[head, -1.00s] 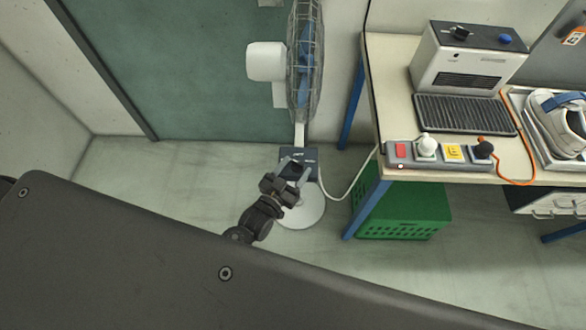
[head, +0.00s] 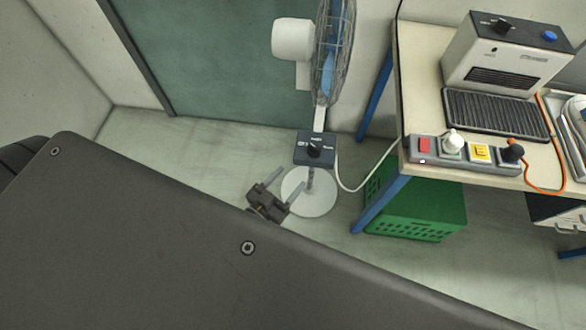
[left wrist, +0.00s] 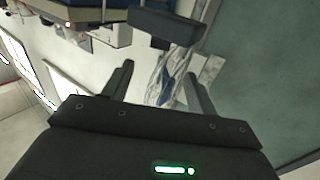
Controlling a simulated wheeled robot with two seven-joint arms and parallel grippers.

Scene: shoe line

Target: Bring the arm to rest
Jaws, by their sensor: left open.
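My left gripper (head: 282,186) is open and empty in the head view, just past the edge of my dark body panel. It is over the floor, left of and apart from the fan's control box (head: 315,149). In the left wrist view its two fingers (left wrist: 158,88) stand apart with nothing between them that they grip. Much of my left arm is hidden behind the panel. My right gripper does not show.
A standing fan (head: 334,60) with a round white base (head: 309,192) is close to the gripper. A workbench (head: 418,60) carries a heater box (head: 505,60) and a power strip (head: 465,153). A green crate (head: 415,210) sits below. A white cord hangs between fan and bench.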

